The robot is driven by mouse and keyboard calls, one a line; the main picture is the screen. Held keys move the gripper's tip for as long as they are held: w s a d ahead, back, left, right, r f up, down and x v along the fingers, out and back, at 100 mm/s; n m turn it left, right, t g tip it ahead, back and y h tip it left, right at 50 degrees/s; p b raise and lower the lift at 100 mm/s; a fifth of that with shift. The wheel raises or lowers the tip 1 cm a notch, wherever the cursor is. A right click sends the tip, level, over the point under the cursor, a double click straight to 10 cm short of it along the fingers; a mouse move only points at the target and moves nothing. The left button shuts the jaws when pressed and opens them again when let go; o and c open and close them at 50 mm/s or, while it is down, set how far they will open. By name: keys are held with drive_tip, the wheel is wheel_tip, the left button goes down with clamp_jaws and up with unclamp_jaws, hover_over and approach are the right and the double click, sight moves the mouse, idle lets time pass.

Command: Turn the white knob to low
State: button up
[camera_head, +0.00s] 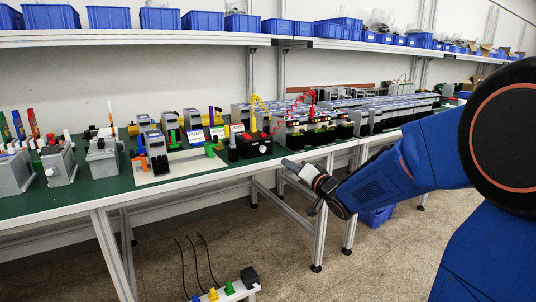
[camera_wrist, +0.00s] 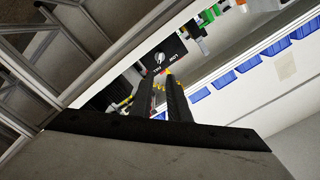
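The white knob (camera_wrist: 159,57) shows in the wrist view as a small round dial on a dark panel (camera_wrist: 175,47). Small white lettering is beside it, too small to read surely. The knob's exact pointing direction is hard to tell. My gripper (camera_wrist: 155,72) is open and empty, its two dark fingers apart, with the knob beyond the fingertips and not touched. In the head view my gripper (camera_head: 290,165) is just off the table's front edge, pointing left toward the equipment. I cannot make out the white knob in the head view.
The green-topped table (camera_head: 95,200) holds grey devices, a black box (camera_head: 250,147) with red parts, and several rows of modules (camera_head: 380,110) at the right. Blue bins (camera_head: 160,18) line the shelf above. Coloured plugs on cables (camera_head: 212,294) are in front at the bottom.

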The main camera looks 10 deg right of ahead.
sight(264, 150)
drive_tip(key=x, duration=1.6)
drive_tip(key=shift+w, duration=0.15)
drive_tip(key=shift+c, duration=0.6)
clamp_jaws()
